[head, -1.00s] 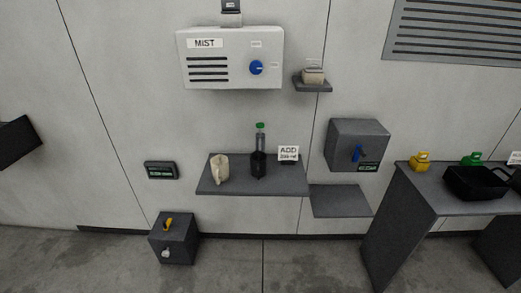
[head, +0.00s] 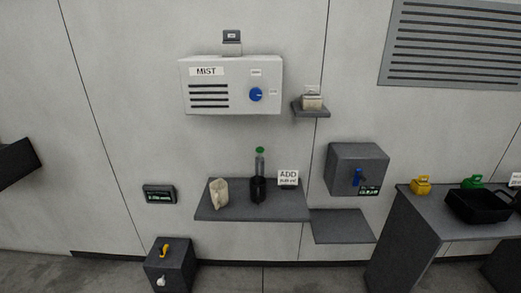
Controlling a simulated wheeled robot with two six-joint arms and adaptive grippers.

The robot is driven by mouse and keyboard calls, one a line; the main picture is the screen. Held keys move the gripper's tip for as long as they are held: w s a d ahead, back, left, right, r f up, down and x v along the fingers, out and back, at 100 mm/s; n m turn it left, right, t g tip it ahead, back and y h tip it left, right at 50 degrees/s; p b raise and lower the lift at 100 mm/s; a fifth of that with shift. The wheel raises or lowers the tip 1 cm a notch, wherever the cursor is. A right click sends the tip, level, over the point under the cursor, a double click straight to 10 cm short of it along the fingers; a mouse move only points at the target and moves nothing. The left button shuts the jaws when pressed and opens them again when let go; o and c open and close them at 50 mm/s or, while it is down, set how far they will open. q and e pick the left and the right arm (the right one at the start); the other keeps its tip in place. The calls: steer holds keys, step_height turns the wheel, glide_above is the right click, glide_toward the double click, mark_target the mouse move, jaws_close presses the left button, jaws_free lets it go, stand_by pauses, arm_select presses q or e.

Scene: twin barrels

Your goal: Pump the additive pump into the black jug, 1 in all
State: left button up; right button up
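A clear bottle with a green top (head: 260,158), which looks like the additive pump, stands upright on a grey wall shelf (head: 228,212). A black jug (head: 258,189) stands on the same shelf directly in front of its lower part; whether they touch I cannot tell. A white card reading ADD (head: 288,178) stands to their right. A cream jug (head: 219,193) stands on the shelf to the left. Neither of my grippers shows in the head view.
A white MIST box (head: 230,106) with a blue knob hangs above the shelf. A grey box with a blue tap (head: 357,166) is at the right, above a lower shelf (head: 342,227). A table (head: 420,213) at the right holds a black tray (head: 464,207). A dark box (head: 171,262) stands low left.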

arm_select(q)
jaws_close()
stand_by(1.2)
